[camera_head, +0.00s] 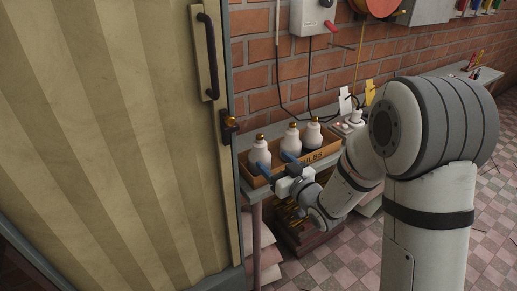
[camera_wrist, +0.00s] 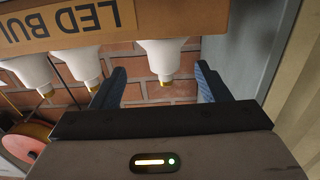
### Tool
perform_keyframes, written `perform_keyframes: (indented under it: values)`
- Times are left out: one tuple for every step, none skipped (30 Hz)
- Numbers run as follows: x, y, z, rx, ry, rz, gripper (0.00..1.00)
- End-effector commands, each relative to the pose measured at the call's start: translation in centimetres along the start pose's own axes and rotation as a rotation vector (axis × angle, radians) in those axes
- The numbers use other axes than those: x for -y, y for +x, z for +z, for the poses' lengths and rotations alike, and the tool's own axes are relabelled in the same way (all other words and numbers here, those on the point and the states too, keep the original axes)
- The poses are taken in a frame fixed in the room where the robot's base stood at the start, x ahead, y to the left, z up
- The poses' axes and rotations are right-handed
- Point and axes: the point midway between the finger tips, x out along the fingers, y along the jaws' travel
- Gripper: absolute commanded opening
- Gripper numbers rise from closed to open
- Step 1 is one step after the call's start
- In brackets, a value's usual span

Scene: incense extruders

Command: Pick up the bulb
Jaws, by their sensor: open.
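Three white bulbs with gold bases up stand in a row in a cardboard box (camera_head: 325,164) marked as bulbs: the left bulb (camera_head: 260,154), the middle bulb (camera_head: 291,141) and the right bulb (camera_head: 313,136). My gripper (camera_head: 275,163) is open in front of the box, its blue fingers pointing at the bulbs. The wrist view appears upside down. There one bulb (camera_wrist: 163,58), apparently the left one, lies in line with the gap between the fingers (camera_wrist: 158,86). No finger visibly touches it. The box (camera_wrist: 170,18) shows "LED BU" lettering.
The box stands on a narrow shelf (camera_head: 246,186) along the brick wall (camera_head: 262,58). A large striped cabinet door (camera_head: 110,130) with a dark handle (camera_head: 209,58) is close on the left. A red reel (camera_head: 380,6) hangs on the wall.

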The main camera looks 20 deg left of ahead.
Motion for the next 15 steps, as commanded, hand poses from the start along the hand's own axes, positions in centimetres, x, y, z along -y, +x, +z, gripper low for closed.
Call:
perform_keyframes:
  values:
    - [0.2, 0.4, -0.1, -0.008, 0.002, -0.008, 0.69]
    - [0.3, 0.7, -0.2, -0.011, 0.002, -0.011, 0.69]
    - [0.4, 1.1, -0.2, -0.014, 0.001, -0.013, 0.69]
    - [0.5, 1.5, -0.2, -0.014, 0.001, -0.014, 0.69]
    - [0.5, 1.8, -0.1, -0.013, 0.002, -0.015, 0.69]
    - [0.6, 2.3, -0.1, -0.013, 0.001, -0.015, 0.69]
    - [0.7, 2.7, -0.1, -0.013, 0.001, -0.016, 0.69]
    - [0.7, 3.0, -0.1, -0.013, 0.001, -0.017, 0.69]
    - [0.8, 3.5, -0.1, -0.013, 0.001, -0.018, 0.69]
    - [0.9, 3.9, -0.1, -0.013, 0.001, -0.019, 0.69]
    - [1.0, 4.3, 0.0, -0.012, 0.001, -0.020, 0.69]
    - [1.1, 5.0, 0.1, -0.012, 0.001, -0.020, 0.69]
    - [1.1, 5.5, 0.1, -0.012, 0.001, -0.020, 0.69]
    - [1.2, 6.0, 0.1, -0.013, 0.001, -0.021, 0.69]
    - [1.2, 6.5, 0.1, -0.012, 0.001, -0.021, 0.69]
